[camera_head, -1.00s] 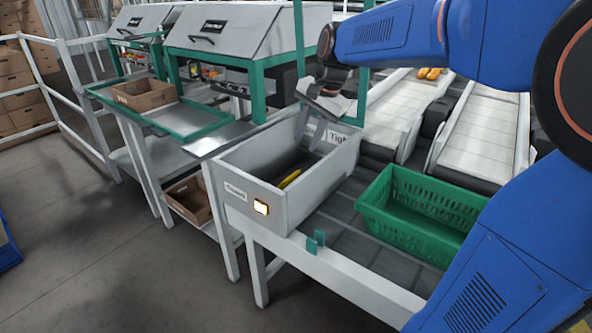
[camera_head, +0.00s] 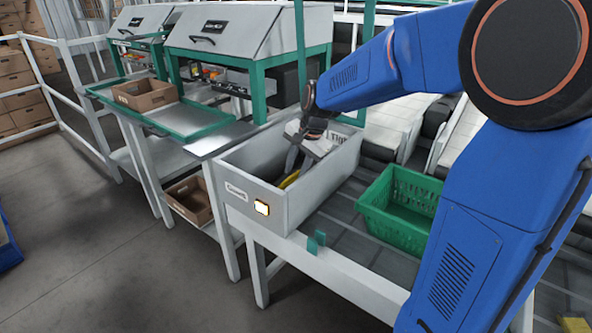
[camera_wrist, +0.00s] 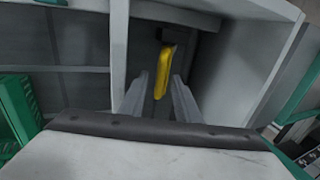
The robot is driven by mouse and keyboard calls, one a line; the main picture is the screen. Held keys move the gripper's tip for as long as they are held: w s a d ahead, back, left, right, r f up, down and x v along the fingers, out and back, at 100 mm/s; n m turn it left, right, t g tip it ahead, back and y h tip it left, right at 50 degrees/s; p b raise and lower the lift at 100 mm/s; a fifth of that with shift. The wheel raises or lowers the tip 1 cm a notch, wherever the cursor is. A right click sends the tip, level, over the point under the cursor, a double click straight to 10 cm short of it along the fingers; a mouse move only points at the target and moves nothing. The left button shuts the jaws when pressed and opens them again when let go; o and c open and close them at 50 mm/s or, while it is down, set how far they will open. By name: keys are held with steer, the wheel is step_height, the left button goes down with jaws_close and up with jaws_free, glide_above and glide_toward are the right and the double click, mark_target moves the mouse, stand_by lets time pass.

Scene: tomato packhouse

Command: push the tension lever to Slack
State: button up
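The tension lever (camera_head: 288,180) has a yellow handle and sits inside a grey open-topped box. In the wrist view the yellow handle (camera_wrist: 164,72) lies between and just beyond my two fingers, with gaps showing on both sides. My gripper (camera_head: 294,163) reaches down into the box from above, its fingers close to the handle; it also shows in the wrist view (camera_wrist: 160,90) with fingers apart. A "Tight" label (camera_head: 338,138) shows partly on the box's far wall. No Slack label is readable; my gripper covers part of that wall.
A cardboard tray (camera_head: 145,96) lies on the bench at left.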

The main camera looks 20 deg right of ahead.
jaws_close()
steer(key=shift+w+a, duration=0.1)
steer(key=w+a+g+h, duration=0.4)
steer(key=w+a+g, duration=0.2)
steer(key=w, duration=0.6)
steer(key=shift+a+f, duration=0.35)
steer(key=shift+a, duration=1.05)
steer(key=shift+w+a, duration=0.1)
